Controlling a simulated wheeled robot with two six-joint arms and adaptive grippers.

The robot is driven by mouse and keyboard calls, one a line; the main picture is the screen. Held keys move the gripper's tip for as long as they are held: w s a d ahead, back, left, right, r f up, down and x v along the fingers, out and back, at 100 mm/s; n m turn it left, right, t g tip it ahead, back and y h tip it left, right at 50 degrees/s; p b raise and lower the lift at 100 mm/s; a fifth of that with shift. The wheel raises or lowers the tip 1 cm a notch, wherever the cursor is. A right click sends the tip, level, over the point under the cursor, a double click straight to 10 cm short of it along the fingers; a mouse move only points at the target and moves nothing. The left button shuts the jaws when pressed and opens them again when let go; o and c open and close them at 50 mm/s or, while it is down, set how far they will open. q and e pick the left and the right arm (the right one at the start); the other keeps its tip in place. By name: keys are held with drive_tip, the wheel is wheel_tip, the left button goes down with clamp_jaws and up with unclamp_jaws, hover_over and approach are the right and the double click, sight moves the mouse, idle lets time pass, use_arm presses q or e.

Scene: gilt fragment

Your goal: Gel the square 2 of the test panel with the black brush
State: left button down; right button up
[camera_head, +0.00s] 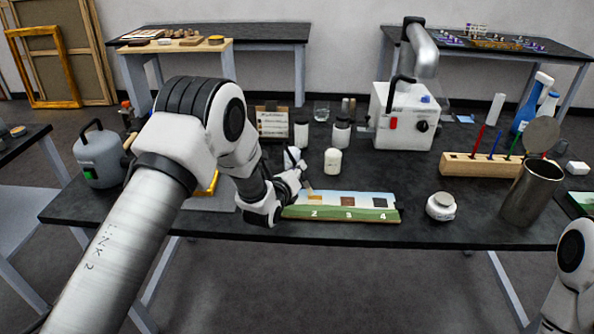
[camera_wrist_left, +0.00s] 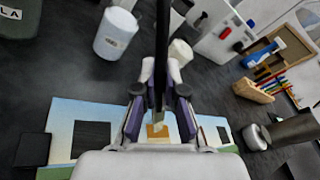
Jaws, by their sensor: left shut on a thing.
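The test panel (camera_head: 345,212) lies flat near the table's front edge, with numbers 2, 3 and 4 showing; its left end is hidden by my left arm. Square 2 (camera_head: 320,197) is tan-brown. My left gripper (camera_head: 295,170) is shut on the black brush (camera_wrist_left: 160,65) above the panel's left part. In the left wrist view the brush's pale tip points down over the tan square between darker ones; whether it touches cannot be told. My right gripper is not in view; only part of my right arm shows at the lower right.
A cream jar (camera_head: 333,161) stands just behind the panel, and a white pot (camera_head: 440,206) to its right. A wooden brush rack (camera_head: 480,165) and a metal cup (camera_head: 532,192) stand further right. A white machine (camera_head: 402,118) is behind. A grey canister (camera_head: 100,158) is left.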

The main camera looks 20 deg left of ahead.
use_arm(q)
drive_tip(key=shift+r, duration=0.1)
drive_tip(key=shift+f+b, duration=0.3)
drive_tip(key=shift+f, duration=0.1)
idle(0.7)
